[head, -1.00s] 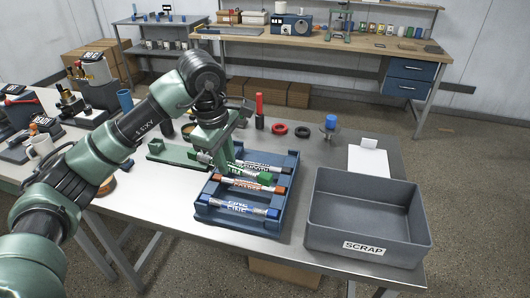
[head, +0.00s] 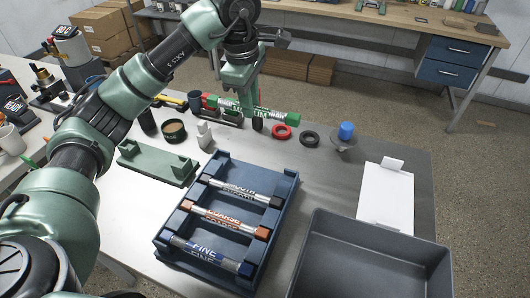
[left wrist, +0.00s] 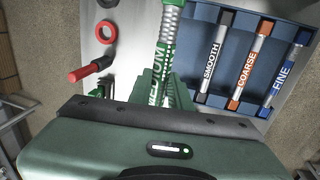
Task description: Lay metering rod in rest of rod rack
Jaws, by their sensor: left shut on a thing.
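My left gripper (head: 240,98) is shut on the green-ended metering rod (head: 275,114) and holds it crosswise in the air, beyond the rack. In the left wrist view the rod (left wrist: 170,28) runs away from the jaws (left wrist: 163,88), its green label partly hidden by them. The blue rod rack (head: 216,280) lies in front with three rods across it: the black-ended SMOOTH rod (head: 241,190), the orange-ended COARSE rod (head: 229,219) and the blue-ended FINE rod (head: 208,255). A wider gap shows between the SMOOTH rod and the rack's far end. My right gripper is out of view.
A green cradle (head: 157,164) lies left of the rack. A red ring (head: 282,132), a black ring (head: 309,139) and a blue-topped item (head: 346,132) stand behind. A white sheet (head: 385,195) and a grey bin (head: 318,222) are at right.

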